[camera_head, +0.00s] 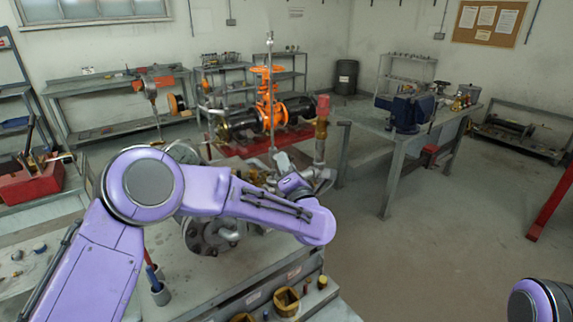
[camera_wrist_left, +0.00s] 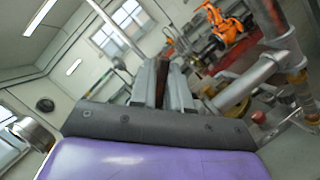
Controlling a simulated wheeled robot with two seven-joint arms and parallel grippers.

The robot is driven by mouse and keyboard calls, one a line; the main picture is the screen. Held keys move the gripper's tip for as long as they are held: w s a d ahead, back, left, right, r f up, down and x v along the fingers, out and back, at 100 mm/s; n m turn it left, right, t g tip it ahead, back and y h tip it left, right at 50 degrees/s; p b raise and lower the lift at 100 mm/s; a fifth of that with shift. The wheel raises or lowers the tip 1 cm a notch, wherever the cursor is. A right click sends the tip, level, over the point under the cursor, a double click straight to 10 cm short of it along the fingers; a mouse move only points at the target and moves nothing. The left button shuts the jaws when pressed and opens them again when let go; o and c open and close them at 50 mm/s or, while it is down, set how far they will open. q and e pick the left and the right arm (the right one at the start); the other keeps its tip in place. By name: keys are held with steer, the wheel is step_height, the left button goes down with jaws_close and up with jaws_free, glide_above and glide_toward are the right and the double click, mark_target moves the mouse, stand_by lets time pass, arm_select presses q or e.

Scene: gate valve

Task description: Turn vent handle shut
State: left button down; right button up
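My left gripper (camera_head: 283,162) is among the pipes and fittings of a metal valve assembly (camera_head: 208,235) on the near bench. In the left wrist view its two fingers (camera_wrist_left: 165,88) point away and lie close together. A dark brown strip shows between them; I cannot tell if it is a held part or a finger pad. A grey pipe (camera_wrist_left: 245,82) runs just right of the fingers. An upright fitting with a red top (camera_head: 322,108) stands right of the gripper in the head view. I cannot make out the vent handle for certain. My right gripper is out of view.
An orange gate valve (camera_head: 268,95) stands behind on a red base. A bench with a blue vise (camera_head: 405,112) is at the right. A red toolbox (camera_head: 30,180) is at the left.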

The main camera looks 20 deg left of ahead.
arm_select(q)
steer(key=shift+m, duration=0.3)
steer(key=m, duration=0.2)
steer(key=m+h+p, duration=0.1)
steer(key=shift+r+m+g+h, duration=0.1)
steer(key=shift+m+g+h, duration=0.2)
steer(key=shift+m, duration=0.1)
steer(key=shift+m+g+h+p, duration=0.4)
steer(key=shift+m+h+p, duration=0.2)
steer(key=shift+m+p, duration=0.95)
steer(key=shift+m, duration=0.35)
steer(key=c, duration=1.2)
jaws_free()
steer(key=shift+d+b, duration=0.1)
steer(key=shift+b, duration=0.2)
